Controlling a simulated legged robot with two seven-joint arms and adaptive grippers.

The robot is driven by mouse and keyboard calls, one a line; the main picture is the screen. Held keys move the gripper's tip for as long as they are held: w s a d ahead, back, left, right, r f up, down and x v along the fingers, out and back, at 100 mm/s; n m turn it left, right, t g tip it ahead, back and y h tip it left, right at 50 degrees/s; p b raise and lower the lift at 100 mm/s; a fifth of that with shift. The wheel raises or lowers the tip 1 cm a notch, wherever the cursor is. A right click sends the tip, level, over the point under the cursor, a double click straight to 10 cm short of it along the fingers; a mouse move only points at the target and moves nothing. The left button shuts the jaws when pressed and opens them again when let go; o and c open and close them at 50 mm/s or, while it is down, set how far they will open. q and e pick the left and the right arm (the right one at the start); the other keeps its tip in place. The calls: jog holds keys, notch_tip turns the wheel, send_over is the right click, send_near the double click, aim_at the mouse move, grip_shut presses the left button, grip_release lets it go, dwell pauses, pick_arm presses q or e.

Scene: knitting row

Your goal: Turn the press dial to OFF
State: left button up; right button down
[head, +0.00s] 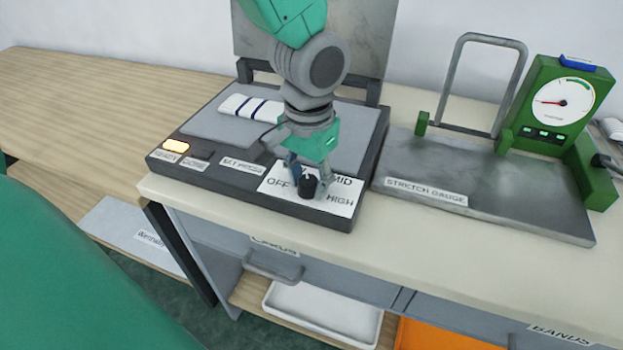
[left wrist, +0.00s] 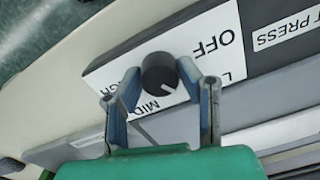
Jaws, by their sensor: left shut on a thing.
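The press dial (head: 308,187) is a small black knob on a white label plate (head: 342,207) at the front right corner of the dark press. The plate reads OFF, MID and HIGH, with another word partly hidden. My left gripper (head: 307,190) comes down from above and is shut on the dial. In the left wrist view the dial (left wrist: 158,71) sits between the fingertips of the gripper (left wrist: 157,78). A white pointer mark on the dial faces the MID side, away from OFF; its exact setting is hard to tell. My right gripper is not in view.
A white cloth with dark stripes (head: 238,105) lies on the press bed. An orange lamp (head: 176,146) is lit at the press's left front. The stretch gauge (head: 470,205) stands to the right, with a green dial housing (head: 540,130). A drawer handle (head: 272,272) is below.

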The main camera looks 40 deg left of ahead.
pick_arm(q)
jog(key=shift+s+a+f, duration=0.15)
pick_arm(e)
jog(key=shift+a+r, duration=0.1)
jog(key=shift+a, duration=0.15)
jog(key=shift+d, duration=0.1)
pick_arm(q)
jog(key=shift+d, duration=0.2)
jog(key=shift+a+n+p, duration=0.1)
jog(key=shift+n+p, duration=0.4)
jog(key=shift+p, duration=0.35)
jog(key=n+p, duration=0.3)
jog(key=p, duration=0.1)
jog(key=n+p, duration=0.3)
jog(key=shift+r+n+p, duration=0.2)
jog(key=shift+n+p, duration=0.15)
jog(key=shift+n, duration=0.05)
jog(key=shift+f+n+p, duration=0.15)
jog(key=shift+n+p, duration=1.7)
jog(key=shift+n, duration=0.15)
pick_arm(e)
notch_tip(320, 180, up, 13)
